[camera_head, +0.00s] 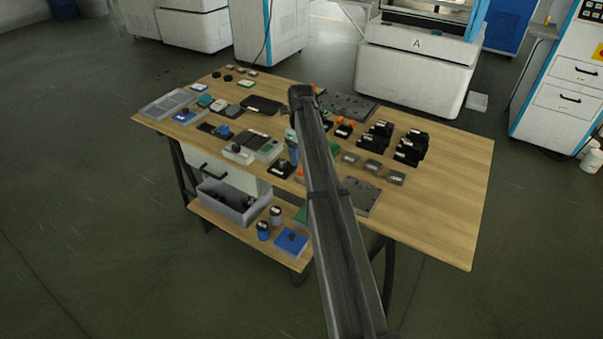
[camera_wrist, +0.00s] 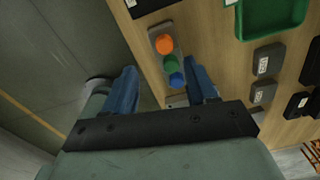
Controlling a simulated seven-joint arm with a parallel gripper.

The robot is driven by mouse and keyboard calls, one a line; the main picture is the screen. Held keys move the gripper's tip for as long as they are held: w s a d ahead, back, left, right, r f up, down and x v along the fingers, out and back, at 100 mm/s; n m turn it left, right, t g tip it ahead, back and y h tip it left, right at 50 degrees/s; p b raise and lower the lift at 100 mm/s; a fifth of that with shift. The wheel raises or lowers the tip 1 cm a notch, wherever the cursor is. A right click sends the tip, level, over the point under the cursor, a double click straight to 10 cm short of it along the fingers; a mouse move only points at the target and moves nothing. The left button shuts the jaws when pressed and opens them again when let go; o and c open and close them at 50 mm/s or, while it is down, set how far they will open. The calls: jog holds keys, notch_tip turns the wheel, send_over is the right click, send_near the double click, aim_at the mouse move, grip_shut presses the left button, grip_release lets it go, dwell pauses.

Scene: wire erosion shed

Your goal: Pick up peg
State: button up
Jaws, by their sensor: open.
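In the wrist view a small grey holder (camera_wrist: 154,34) on the wooden table carries a row of three round-topped pegs: an orange peg (camera_wrist: 164,44), a green peg (camera_wrist: 170,62) and a blue peg (camera_wrist: 177,79). My gripper (camera_wrist: 165,80) is open, its two blue fingers spread with nothing held between them. In that view the blue peg appears between the fingertips, closer to the right finger; whether they touch is unclear. In the head view my arm covers much of this area, and an orange spot (camera_head: 300,172) shows beside it.
A green tray (camera_wrist: 270,18) and several dark labelled blocks stand right of the holder. Black blocks (camera_head: 408,150) and flat plates (camera_head: 347,105) crowd the table (camera_head: 450,210) around my arm. Its right end is bare. The table edge lies left of the holder in the wrist view.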

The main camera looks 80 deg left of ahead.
aim_at(302, 174)
jog(key=shift+w+a+f, duration=0.1)
jog(key=shift+a+f, duration=0.1)
jog(key=shift+f, duration=1.55)
jog(key=shift+w+a+f, duration=0.1)
jog(key=shift+a+f, duration=0.1)
jog(key=shift+f, duration=1.5)
jog(key=shift+c, duration=0.5)
grip_shut()
